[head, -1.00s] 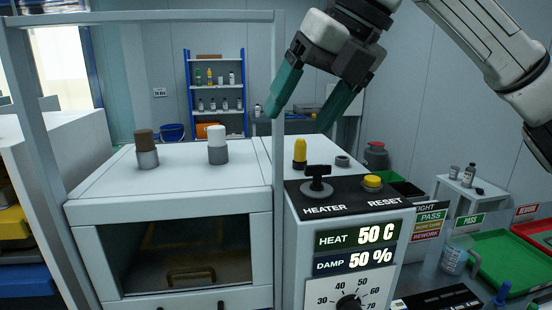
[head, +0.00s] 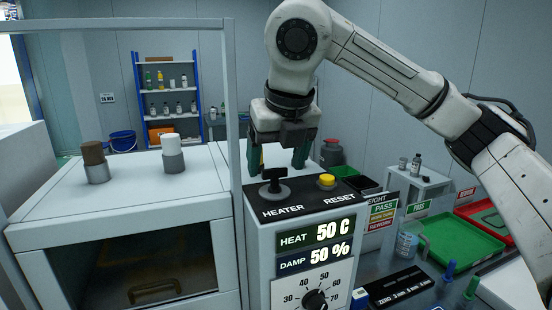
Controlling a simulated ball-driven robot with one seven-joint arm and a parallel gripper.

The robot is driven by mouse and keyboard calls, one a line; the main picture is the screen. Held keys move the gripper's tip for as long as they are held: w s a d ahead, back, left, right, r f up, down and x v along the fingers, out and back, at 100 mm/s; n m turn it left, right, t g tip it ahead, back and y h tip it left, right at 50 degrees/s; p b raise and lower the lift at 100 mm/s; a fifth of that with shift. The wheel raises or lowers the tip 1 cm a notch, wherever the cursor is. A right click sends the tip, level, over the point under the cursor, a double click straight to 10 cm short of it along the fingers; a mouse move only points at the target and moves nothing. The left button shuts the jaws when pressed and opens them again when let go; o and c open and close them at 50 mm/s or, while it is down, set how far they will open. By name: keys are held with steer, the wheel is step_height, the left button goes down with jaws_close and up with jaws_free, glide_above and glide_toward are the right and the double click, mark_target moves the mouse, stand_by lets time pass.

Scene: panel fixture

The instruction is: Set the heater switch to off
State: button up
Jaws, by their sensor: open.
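The heater switch (head: 274,184) is a black T-shaped handle on a round grey base, on the black top panel of the white control box (head: 263,246), just above the word HEATER. My gripper (head: 278,160) points down with its two green fingers spread apart. It is close behind and above the switch in the picture, with one finger on each side of the handle. I cannot tell whether either finger touches the handle. The gripper holds nothing that I can see. The front display (head: 315,238) reads HEAT 50 C and DAMP 50 %.
A yellow RESET button (head: 326,180) sits right of the switch. A numbered dial (head: 315,299) is below the display. At left is a white chamber (head: 130,195) with brown-topped and white-topped knobs and a frame post beside it. A green tray (head: 458,240) lies at right.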

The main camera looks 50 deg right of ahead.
steer(key=shift+w+d+f, duration=0.1)
steer(key=shift+w+f, duration=0.05)
steer(key=shift+f, duration=0.3)
steer(key=c, duration=1)
